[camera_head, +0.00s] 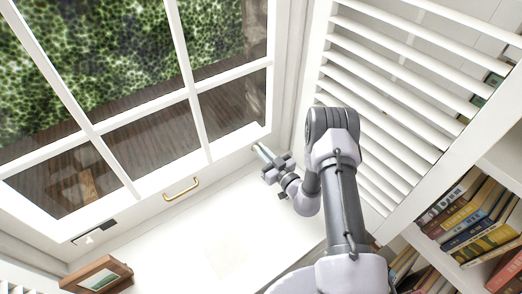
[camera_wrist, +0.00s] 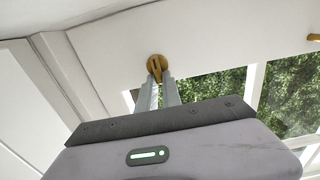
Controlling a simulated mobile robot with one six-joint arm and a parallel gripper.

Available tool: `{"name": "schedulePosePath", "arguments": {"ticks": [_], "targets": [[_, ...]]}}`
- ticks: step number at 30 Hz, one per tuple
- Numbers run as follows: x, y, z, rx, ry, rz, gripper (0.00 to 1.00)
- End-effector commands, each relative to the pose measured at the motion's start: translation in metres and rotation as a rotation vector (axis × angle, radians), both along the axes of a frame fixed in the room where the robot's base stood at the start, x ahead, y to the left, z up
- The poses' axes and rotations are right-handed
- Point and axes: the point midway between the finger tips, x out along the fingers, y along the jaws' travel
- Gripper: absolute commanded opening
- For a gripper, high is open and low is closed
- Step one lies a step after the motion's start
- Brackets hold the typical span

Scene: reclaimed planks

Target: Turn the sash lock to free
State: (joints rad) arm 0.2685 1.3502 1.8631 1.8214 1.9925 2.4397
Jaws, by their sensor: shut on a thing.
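The sash lock (camera_wrist: 156,62) shows in the wrist view as a round brass disc with a narrow thumb-turn, on the white window frame. My gripper (camera_wrist: 158,82) reaches up to it, with its two fingertips shut on the thumb-turn. The fingers hide the end of the thumb-turn. In the head view my gripper (camera_head: 262,152) is at the lower right corner of the window sash (camera_head: 158,177). The lock cannot be made out there.
A brass handle (camera_head: 181,189) sits on the bottom rail, left of my gripper. A dark fitting (camera_head: 92,232) is farther left. A picture frame (camera_head: 98,276) stands at lower left. White louvres (camera_head: 390,90) and a bookshelf (camera_head: 470,215) are on the right.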

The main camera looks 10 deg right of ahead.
Motion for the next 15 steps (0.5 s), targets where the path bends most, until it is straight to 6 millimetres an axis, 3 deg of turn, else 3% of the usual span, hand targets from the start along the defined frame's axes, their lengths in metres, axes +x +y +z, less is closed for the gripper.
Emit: {"name": "schedulePosePath", "arguments": {"ticks": [8,15], "targets": [[-0.0004,0.0008,0.0,-0.038,-0.016,0.0,0.0],[-0.0014,0.0033,-0.0001,-0.18,-0.073,0.001,0.0]]}}
